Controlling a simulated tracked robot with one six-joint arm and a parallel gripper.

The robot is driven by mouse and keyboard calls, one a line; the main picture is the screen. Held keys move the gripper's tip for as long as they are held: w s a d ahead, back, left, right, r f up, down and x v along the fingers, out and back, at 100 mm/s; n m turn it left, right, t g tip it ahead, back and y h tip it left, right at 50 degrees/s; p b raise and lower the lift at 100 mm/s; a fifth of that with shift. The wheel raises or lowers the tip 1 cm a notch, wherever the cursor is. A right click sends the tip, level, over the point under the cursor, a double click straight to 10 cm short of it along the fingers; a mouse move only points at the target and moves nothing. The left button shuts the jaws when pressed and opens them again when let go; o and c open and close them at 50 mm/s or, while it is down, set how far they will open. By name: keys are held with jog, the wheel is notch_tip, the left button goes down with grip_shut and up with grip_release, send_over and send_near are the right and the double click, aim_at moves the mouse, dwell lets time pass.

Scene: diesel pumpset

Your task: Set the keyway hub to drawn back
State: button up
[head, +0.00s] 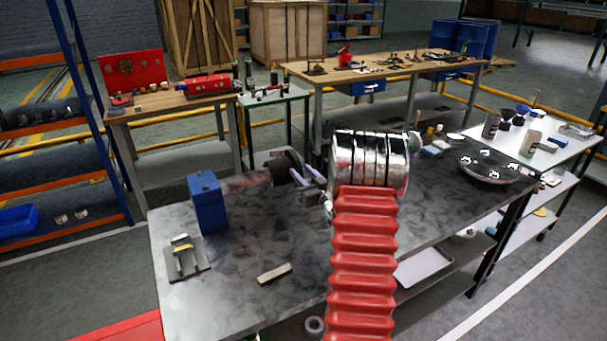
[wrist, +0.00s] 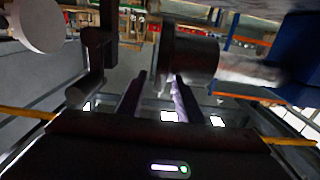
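The keyway hub (head: 283,165) is a dark round piece at the right end of a brownish horizontal shaft (head: 246,182). The shaft comes out of a blue block (head: 204,202) on the dark bench. In the wrist view the hub (wrist: 192,58) is a dark cylinder right of centre, with the shaft (wrist: 250,73) and blue block (wrist: 297,62) to its right. My gripper (head: 305,176) is at the hub's right end in the head view. In the wrist view my gripper (wrist: 158,75) has its fingers apart, their tips close to the hub's near end. I cannot tell whether they touch it.
A metal bar (head: 274,273) and a small plate with fittings (head: 183,258) lie on the bench (head: 235,265). A round metal disc (head: 489,166) lies at the bench's right end. My arm hides the bench's middle. A dark upright part (wrist: 97,50) shows left in the wrist view.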

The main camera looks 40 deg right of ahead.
grip_shut()
dwell(0.6)
